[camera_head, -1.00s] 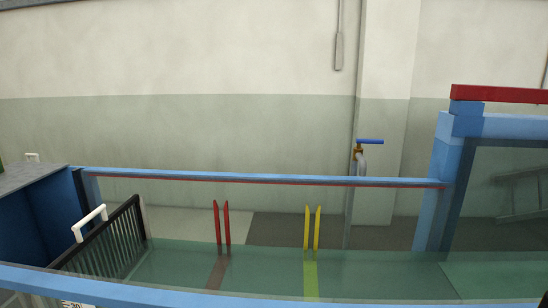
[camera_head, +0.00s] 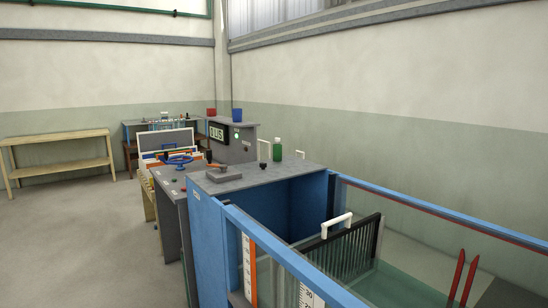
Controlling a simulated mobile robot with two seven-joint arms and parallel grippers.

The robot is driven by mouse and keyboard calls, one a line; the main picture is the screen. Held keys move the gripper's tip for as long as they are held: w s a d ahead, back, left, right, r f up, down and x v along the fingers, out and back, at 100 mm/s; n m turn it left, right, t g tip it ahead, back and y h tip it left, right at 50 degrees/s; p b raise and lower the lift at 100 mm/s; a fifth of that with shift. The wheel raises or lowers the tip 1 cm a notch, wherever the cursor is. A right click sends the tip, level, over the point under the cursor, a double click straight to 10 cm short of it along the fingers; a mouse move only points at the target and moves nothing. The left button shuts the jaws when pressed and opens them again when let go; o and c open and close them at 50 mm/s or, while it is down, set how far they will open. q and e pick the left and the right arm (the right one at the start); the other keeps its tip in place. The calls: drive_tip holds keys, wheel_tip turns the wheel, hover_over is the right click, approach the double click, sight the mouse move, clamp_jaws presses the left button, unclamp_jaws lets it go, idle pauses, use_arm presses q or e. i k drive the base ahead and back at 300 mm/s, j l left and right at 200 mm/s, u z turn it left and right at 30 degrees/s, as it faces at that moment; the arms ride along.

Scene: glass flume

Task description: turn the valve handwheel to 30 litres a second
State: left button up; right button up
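A blue handwheel (camera_head: 178,160) sits low over a grey bench top, left of the flume's blue end tank. A dark display (camera_head: 218,132) with pale characters stands behind it on a grey cabinet. It seems to read 0 L/S, but it is small. Neither of my grippers is in view.
The blue end tank (camera_head: 208,235) carries a green bottle (camera_head: 277,150) and a small grey device (camera_head: 223,173) with an orange part. The glass flume runs to the lower right, with a white-handled black grating (camera_head: 350,248). A wooden table (camera_head: 60,165) stands at left; open floor lies before it.

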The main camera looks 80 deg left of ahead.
sight(180, 162)
drive_tip(key=u, duration=3.35)
drive_tip(key=i+j+u, duration=0.1)
drive_tip(key=i+u, duration=0.4)
drive_tip(key=i, duration=3.55)
